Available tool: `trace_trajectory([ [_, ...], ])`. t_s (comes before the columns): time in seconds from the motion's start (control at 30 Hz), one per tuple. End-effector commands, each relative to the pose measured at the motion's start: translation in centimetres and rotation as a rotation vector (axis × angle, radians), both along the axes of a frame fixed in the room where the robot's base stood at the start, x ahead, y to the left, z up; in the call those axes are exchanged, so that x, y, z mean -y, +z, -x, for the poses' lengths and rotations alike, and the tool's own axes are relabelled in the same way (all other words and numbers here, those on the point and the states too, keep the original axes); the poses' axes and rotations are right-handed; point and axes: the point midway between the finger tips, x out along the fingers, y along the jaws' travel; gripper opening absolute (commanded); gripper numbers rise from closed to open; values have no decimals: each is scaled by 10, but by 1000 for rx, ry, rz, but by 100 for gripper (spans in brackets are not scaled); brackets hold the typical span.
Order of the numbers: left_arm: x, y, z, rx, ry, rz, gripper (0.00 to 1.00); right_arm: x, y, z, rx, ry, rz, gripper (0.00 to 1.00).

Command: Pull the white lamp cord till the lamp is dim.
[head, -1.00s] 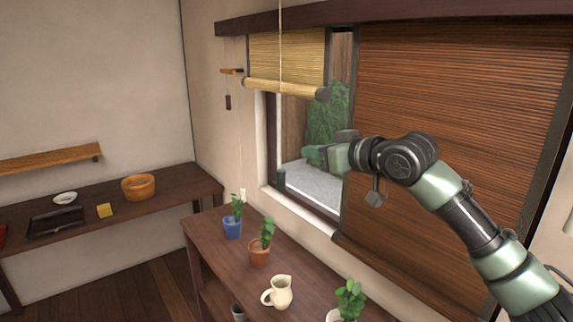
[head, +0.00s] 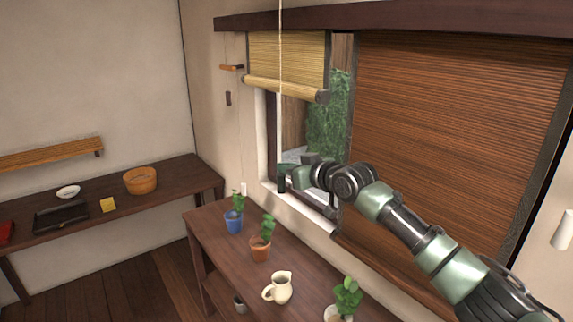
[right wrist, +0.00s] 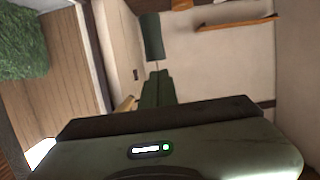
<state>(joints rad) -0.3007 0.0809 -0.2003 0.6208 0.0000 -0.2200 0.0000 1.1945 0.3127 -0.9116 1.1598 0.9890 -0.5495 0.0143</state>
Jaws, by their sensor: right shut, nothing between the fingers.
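A white cord (head: 281,90) hangs straight down from the top of the head view, with a dark green pull (head: 281,178) at its lower end. My right gripper (head: 295,175) is shut and empty, its tips just right of the pull. In the right wrist view, the shut fingers (right wrist: 157,85) point at a thin piece of cord and the pull (right wrist: 152,38) shows just beyond them. I cannot tell whether the fingers touch the cord. The lamp is out of view. My left gripper is not in view.
Behind are the window, a rolled beige blind (head: 285,62) and a brown blind (head: 450,120). A dark table (head: 215,222) below carries a blue pot (head: 233,222), a terracotta pot (head: 260,249) and a cream jug (head: 279,288). A slim white handle (head: 243,189) hangs by the wall.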

Motion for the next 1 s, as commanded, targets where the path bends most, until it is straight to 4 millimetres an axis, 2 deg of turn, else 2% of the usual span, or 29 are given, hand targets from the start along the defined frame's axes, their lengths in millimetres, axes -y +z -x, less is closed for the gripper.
trace_trajectory([
  [0.13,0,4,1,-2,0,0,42,0,-7,0,-1,0,1,0],
  [0.47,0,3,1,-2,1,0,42,0,-10,0,-1,0,1,0],
  [0.57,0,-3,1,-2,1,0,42,0,-20,0,-2,0,0,0],
  [0.73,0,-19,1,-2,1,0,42,0,-49,1,-4,0,0,0],
  [1.0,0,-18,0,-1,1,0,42,0,-53,1,-6,0,4,0],
])
